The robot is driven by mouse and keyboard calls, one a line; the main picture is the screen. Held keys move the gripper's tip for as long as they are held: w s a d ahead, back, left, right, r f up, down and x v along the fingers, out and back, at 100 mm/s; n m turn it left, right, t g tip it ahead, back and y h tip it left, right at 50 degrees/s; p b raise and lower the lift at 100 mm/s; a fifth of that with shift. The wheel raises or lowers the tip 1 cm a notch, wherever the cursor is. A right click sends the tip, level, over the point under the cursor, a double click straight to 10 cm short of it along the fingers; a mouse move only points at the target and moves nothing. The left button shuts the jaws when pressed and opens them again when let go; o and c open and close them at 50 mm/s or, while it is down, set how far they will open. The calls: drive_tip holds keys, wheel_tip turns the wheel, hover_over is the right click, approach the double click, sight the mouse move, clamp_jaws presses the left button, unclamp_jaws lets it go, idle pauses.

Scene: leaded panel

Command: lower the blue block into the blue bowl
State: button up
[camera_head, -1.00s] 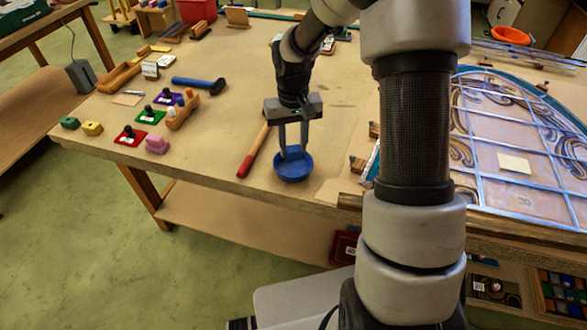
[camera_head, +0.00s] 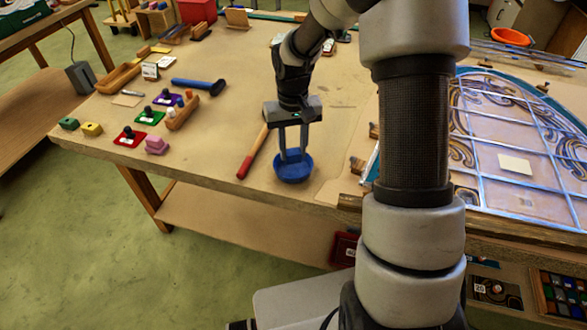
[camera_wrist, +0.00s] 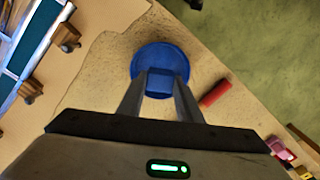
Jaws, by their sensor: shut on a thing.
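The blue bowl (camera_head: 294,174) stands on the workbench near its front edge, and it also shows in the wrist view (camera_wrist: 160,54). My gripper (camera_head: 292,157) points down over the bowl, with its fingertips at or inside the rim. In the wrist view my gripper (camera_wrist: 160,88) is shut on the blue block (camera_wrist: 159,84), which lies between the fingertips and overlaps the bowl in the picture. In the head view the block is hard to tell from the bowl. I cannot tell whether the block touches the bowl's bottom.
A red-handled tool (camera_head: 252,153) lies just left of the bowl. A blue-handled hammer (camera_head: 198,84), a pink block (camera_head: 156,144) and small coloured blocks lie farther left. The leaded panel (camera_head: 515,140) lies to the right. Bare bench lies between the bowl and the front edge.

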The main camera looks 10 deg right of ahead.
drive_tip(key=shift+f+b, duration=1.5)
drive_tip(key=shift+f, duration=0.6)
idle(0.6)
drive_tip(key=o, duration=1.1)
wheel_tip(320, 180, up, 18)
drive_tip(key=p, duration=0.1)
drive_tip(key=shift+f, duration=0.25)
wheel_tip(320, 180, up, 6)
drive_tip(key=t+p, duration=0.1)
drive_tip(key=p, duration=0.1)
hover_over(293, 160)
drive_tip(key=s, duration=0.3)
drive_tip(key=s+r+t+p, duration=0.1)
drive_tip(key=s+r+t, duration=0.1)
drive_tip(key=s, duration=0.7)
drive_tip(key=s+r+t+p, duration=0.2)
drive_tip(key=s+r, duration=0.3)
drive_tip(key=s, duration=0.5)
drive_tip(key=shift+d+t, duration=0.2)
drive_tip(key=shift+t, duration=0.1)
